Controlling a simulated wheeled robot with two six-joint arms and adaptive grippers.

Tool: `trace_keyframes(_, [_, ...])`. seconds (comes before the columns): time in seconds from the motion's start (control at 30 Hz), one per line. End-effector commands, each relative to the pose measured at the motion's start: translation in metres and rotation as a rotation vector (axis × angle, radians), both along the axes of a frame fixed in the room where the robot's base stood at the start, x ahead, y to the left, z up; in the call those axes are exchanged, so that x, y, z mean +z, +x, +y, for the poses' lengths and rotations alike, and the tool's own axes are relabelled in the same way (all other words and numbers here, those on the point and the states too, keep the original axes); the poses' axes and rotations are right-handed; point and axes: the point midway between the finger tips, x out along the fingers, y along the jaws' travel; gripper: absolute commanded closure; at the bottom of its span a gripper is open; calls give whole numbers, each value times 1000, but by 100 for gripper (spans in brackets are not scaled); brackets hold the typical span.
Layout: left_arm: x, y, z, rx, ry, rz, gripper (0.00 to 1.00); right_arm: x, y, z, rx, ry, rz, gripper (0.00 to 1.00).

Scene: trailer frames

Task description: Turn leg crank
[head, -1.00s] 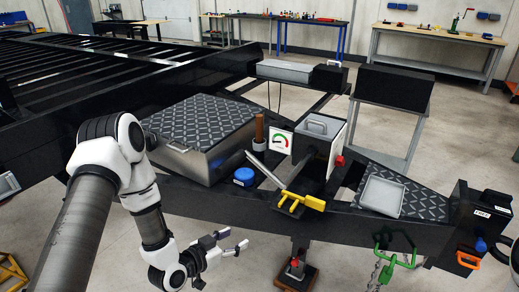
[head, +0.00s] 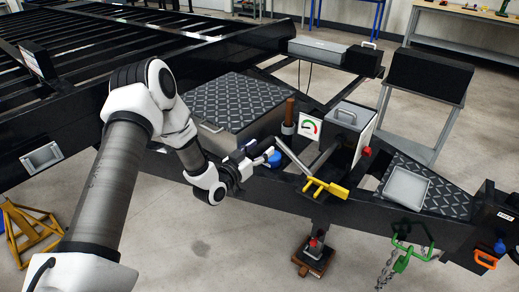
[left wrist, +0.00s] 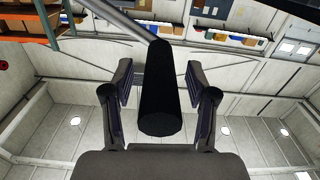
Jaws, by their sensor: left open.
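In the head view my left gripper (head: 264,150) has its fingers by the upper left end of a slanting silver bar (head: 292,157), close to a blue cap (head: 274,159) on the black trailer frame. In the left wrist view a black cylindrical grip (left wrist: 160,95) lies between the two spread fingers of my left gripper (left wrist: 162,90). A grey rod (left wrist: 118,18) runs from its far end to the upper left. I see a gap between the grip and each finger. The support leg's foot (head: 313,256) stands below the frame. My right gripper is not in view.
A yellow handle (head: 325,188), a brown upright handle (head: 289,112) and a gauge panel (head: 310,126) stand near my left gripper. A tread-plate box (head: 232,105) is behind it. A green hook (head: 402,262) with chain hangs at right. Bare floor lies in front.

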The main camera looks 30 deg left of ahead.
Motion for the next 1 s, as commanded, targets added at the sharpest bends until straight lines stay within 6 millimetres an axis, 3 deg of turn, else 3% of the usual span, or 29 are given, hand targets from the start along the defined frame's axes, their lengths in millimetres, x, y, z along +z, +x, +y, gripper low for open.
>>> trace_keyframes(0.07, [0, 0, 0, 0, 0, 0, 42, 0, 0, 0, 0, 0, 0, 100])
trace_keyframes(0.2, [0, 0, 0, 0, 0, 1, 92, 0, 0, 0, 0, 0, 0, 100])
trace_keyframes(0.23, [0, 0, 0, 0, 0, 1, 100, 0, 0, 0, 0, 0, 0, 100])
trace_keyframes(0.67, [7, -1, -3, 0, 39, -4, 100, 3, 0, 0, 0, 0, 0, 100])
trace_keyframes(1.0, [35, -2, -24, -2, 241, -20, 100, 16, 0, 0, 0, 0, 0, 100])
